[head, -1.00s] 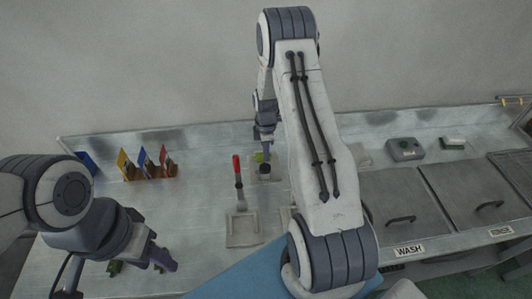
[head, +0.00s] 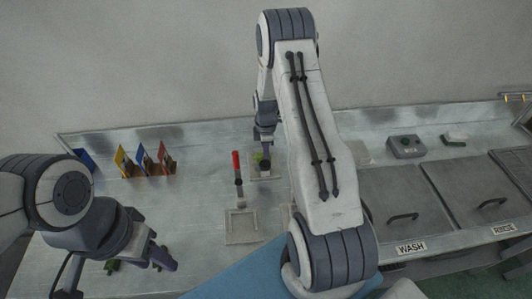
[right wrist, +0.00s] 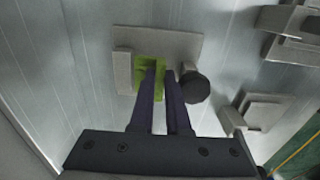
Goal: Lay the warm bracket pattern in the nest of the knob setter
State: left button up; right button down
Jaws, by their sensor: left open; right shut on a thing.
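The green bracket pattern (right wrist: 150,70) is between the dark fingers of my right gripper (right wrist: 164,75), which is shut on it. In the right wrist view it is over or on a pale flat plate with a dark round knob (right wrist: 195,87), which looks like the knob setter (right wrist: 185,43). I cannot tell whether the pattern touches the plate. In the head view the green pattern (head: 258,158) shows small beside my right gripper (head: 264,165), above the setter's plate (head: 268,176). My left gripper (head: 158,264) is open, low at the left over the bench.
Coloured cards (head: 143,161) stand in a rack at the left. Small green pieces (head: 111,265) lie near my left gripper. Lidded WASH and RINSE tanks (head: 400,200) are at the right.

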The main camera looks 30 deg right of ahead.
jog(key=shift+f+b, duration=0.75)
jog(key=shift+f, duration=0.35)
jog(key=c, duration=0.8)
grip_release()
jog(key=shift+s, duration=0.1)
jog(key=r+b, duration=0.1)
jog(key=r, duration=0.4)
jog(key=r+b, duration=0.1)
jog(key=r, duration=0.4)
jog(key=shift+w+r, duration=0.2)
jog(key=shift+r, duration=0.1)
